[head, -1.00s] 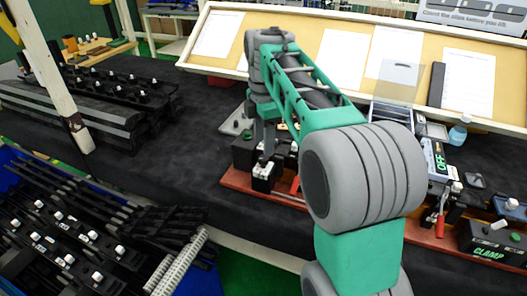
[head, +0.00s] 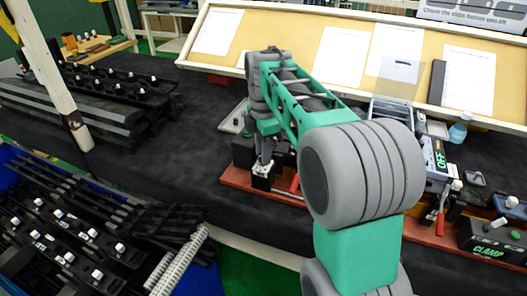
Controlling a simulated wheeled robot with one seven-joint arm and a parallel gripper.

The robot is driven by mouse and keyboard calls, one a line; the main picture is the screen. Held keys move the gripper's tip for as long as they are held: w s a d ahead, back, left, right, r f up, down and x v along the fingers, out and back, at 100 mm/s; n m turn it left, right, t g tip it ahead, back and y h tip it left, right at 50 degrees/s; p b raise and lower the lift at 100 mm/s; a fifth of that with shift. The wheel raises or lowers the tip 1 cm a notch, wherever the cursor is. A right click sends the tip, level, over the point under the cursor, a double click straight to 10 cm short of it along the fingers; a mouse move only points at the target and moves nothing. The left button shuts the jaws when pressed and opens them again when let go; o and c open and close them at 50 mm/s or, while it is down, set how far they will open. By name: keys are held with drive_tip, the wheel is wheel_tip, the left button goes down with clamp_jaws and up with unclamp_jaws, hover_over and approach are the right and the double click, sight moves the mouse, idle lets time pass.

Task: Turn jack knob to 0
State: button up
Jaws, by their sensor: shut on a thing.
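My gripper (head: 264,163) is at the left end of the red-brown base board (head: 235,180), over a small black block (head: 262,182) with a pale top. The fingers point down and are shut on the jack knob at the top of this block. The fingers and wrist cover most of the knob, so its pointer and any number marks cannot be read.
My arm hides the middle of the board. To the right are a device marked OFF (head: 440,160), a red-handled lever (head: 437,222) and a black block marked CLAMP (head: 492,240). Racks of black clips (head: 60,225) fill the lower left. Dark bench cloth left of the board is clear.

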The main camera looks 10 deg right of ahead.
clamp_jaws()
drive_tip(key=shift+m, duration=0.3)
drive_tip(key=shift+r+m+p, duration=0.15)
drive_tip(key=shift+m+p, duration=0.55)
drive_tip(key=shift+m, duration=0.5)
drive_tip(key=m+p, duration=0.1)
drive_tip(key=m, duration=0.2)
drive_tip(key=shift+m, duration=0.3)
drive_tip(key=m+p, duration=0.1)
drive_tip(key=m, duration=0.2)
drive_tip(key=shift+m, duration=0.3)
drive_tip(key=m+p, duration=0.1)
drive_tip(key=m, duration=0.2)
drive_tip(key=shift+m, duration=0.4)
drive_tip(key=m+p, duration=0.1)
drive_tip(key=m, duration=1.1)
drive_tip(key=shift+m+p, duration=0.35)
drive_tip(key=shift+m, duration=0.05)
